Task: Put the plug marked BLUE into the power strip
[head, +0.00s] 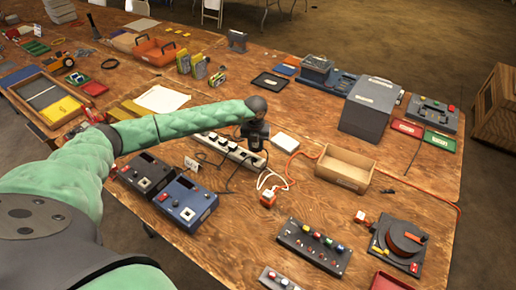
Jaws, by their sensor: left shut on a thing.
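The long white power strip (222,146) lies diagonally on the table, with several dark plugs in its left and middle part. My left gripper (256,142) is over the strip's right end, shut on a small dark thing that looks like a plug. The gripper mostly hides it, and I cannot read a BLUE mark on it. A dark cable runs down from near the gripper. A blue box (187,200) and a black box (149,174) with displays stand in front of the strip. My right gripper is not in view.
An orange plug (268,199) and white cable lie just in front of the strip's right end. A wooden tray (344,168) is to the right, and a white block (285,141) behind. A panel with coloured knobs (313,245) stands in front. Bare table lies between them.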

